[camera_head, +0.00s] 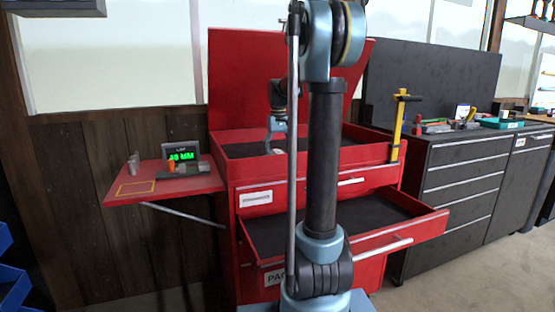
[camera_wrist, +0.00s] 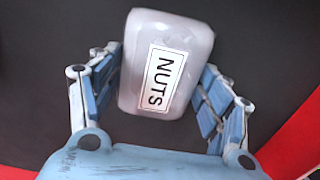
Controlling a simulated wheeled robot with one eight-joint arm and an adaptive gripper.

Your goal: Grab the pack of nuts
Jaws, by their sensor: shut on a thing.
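The pack of nuts (camera_wrist: 134,90) is a pale grey, rounded box with a white label reading NUTS. In the wrist view it sits between the two blue fingers of my gripper (camera_wrist: 160,68), which is shut on it. Dark liner shows behind the pack; I cannot tell whether the pack still touches it. In the head view my gripper (camera_head: 274,138) reaches down into the top compartment of the red tool cart (camera_head: 262,175), partly hidden by my own arm. The pack itself cannot be made out there.
The cart's red lid (camera_head: 245,75) stands raised behind. An open drawer (camera_head: 275,238) juts out in front. A red side shelf (camera_head: 150,187) holds a green-lit display (camera_head: 181,155). A yellow clamp-like tool (camera_head: 398,125) stands at the cart's right edge, near a dark cabinet (camera_head: 460,185).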

